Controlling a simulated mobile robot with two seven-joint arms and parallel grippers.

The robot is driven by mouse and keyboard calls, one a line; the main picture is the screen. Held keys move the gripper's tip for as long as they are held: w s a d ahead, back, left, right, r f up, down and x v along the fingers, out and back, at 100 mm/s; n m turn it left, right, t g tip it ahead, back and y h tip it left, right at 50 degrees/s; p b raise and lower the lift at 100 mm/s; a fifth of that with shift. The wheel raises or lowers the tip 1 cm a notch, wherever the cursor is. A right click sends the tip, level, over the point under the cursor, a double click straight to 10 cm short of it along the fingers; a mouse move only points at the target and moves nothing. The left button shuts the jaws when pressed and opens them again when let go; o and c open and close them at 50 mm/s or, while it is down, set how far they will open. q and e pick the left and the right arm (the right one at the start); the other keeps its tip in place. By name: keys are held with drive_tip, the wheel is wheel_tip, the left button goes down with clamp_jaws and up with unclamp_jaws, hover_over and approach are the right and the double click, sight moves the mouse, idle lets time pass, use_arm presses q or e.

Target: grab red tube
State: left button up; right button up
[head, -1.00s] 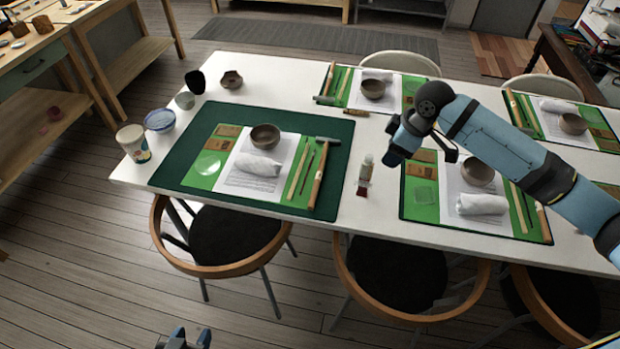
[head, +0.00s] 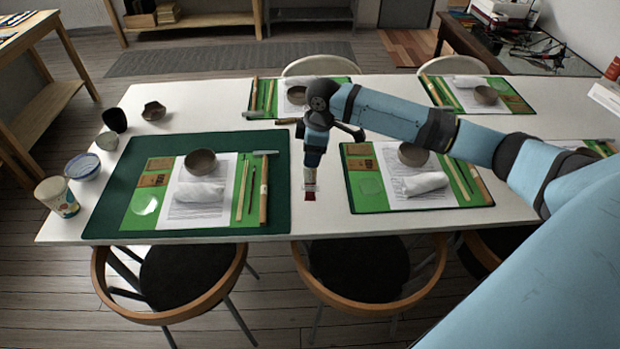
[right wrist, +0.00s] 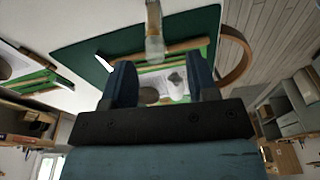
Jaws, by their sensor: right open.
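The small tube (head: 310,188) with a red end and a pale, clear-looking body lies on the white table between the two nearest place settings, its red end toward the front edge. My right gripper (head: 312,162) is above its far end and hides part of it. In the right wrist view my right gripper (right wrist: 163,72) is open with nothing between its fingers. The tube's pale body (right wrist: 155,45) shows there just beyond the fingertips, roughly between them; whether they touch is unclear. My left gripper is not in view.
A dark green mat (head: 105,215) with a bowl, cloth roll and hammer lies left of the tube; another setting with a bowl (head: 413,154) lies right. Cups stand at the table's left end. Chairs (head: 362,270) line the front edge.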

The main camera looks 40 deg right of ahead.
hover_over(310, 182)
wheel_tip(310, 182, down, 5)
drive_tip(key=shift+f, duration=0.1)
clamp_jaws()
